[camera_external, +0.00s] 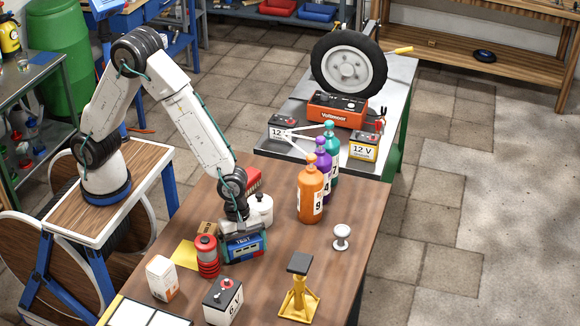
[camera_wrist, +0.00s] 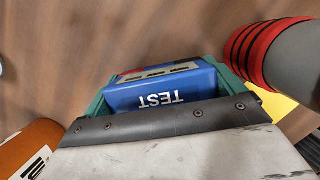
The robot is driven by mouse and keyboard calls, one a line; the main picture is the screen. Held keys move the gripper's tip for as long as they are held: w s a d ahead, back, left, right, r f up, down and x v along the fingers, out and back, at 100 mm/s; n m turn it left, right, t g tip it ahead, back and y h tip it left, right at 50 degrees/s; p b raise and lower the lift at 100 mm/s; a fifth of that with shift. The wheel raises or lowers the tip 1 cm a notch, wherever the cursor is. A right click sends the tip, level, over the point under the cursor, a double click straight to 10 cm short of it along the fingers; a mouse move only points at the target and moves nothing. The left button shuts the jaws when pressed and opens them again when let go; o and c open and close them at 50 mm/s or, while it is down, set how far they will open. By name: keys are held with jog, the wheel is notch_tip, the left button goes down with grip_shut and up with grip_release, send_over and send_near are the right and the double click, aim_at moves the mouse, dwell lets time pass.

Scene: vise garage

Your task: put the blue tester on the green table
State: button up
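The blue tester (camera_external: 246,250) stands on the brown wooden table, with TEST lettering on it. My gripper (camera_external: 240,236) is directly over it, pointing down, at its top. In the wrist view the tester (camera_wrist: 165,90) fills the space in front of my gripper, with teal-green parts along its left and right sides. I cannot tell whether these are fingers closed on it or part of its casing. The green table (camera_external: 399,72), with a grey top and green legs, stands behind the wooden table.
A wheel (camera_external: 348,72), an orange Voltmeer box (camera_external: 337,109) and two 12 V batteries occupy much of the green table. Three bottles, with the orange one (camera_external: 311,190) in front, stand right of my gripper. A red-banded can (camera_external: 207,256) is close on its left.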

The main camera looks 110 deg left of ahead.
jog(key=c, duration=0.5)
